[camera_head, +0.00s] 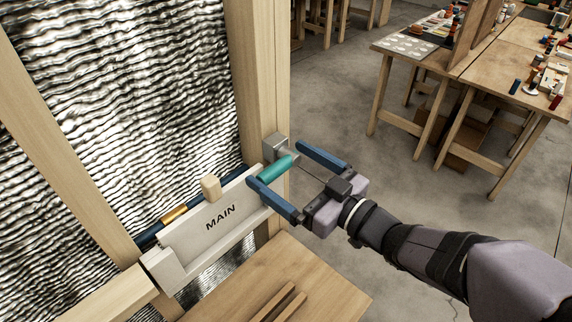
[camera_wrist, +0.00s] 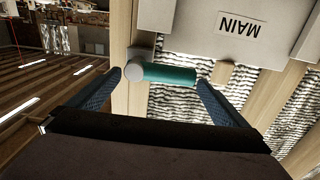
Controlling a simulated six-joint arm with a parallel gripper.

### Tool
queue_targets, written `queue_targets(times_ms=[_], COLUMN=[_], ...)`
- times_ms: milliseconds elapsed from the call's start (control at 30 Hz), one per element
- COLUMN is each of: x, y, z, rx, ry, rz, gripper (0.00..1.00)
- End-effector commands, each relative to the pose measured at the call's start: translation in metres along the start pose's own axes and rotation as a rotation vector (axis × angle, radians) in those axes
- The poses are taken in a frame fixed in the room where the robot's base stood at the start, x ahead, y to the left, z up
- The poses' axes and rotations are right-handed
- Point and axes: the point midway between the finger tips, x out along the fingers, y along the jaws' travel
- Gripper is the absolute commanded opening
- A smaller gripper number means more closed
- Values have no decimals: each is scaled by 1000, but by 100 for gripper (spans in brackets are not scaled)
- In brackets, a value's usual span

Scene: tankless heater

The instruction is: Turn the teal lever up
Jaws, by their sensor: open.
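The teal lever (camera_head: 275,169) is a short cylinder joined to a grey metal valve fitting (camera_head: 277,142) at the right end of the pipe, on the wooden post. In the wrist view the teal lever (camera_wrist: 170,74) lies crosswise, with a round grey end at its left. My gripper (camera_head: 287,164) is open, with one blue finger on each side of the lever in the head view. In the wrist view my gripper (camera_wrist: 160,82) also shows its two fingers spread apart, with the lever between and beyond their tips. I cannot tell whether either finger touches it.
A pale panel marked MAIN (camera_head: 218,217) with a wooden peg sits left of the lever. A dark blue pipe with a brass band (camera_head: 174,214) runs behind it. A wooden bench (camera_head: 320,285) lies below. Worktables stand far behind; the floor between is clear.

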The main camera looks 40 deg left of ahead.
Motion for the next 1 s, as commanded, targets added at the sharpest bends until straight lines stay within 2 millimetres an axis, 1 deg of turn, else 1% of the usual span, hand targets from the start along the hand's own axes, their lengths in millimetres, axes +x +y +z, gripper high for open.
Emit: queue_targets(times_ms=[167,200,267,300,367,400,433,767,1000], x=[0,0,0,0,0,0,0,0,0], y=[0,0,0,0,0,0,0,0,2], z=[0,0,0,0,0,0,0,-3,-10], rx=[0,0,0,0,0,0,0,42,174], ry=[0,0,0,0,0,0,0,-1,-2], rz=[0,0,0,0,0,-1,-1,-3,-4], gripper=[98,96,82,72,58,48,41,41,41])
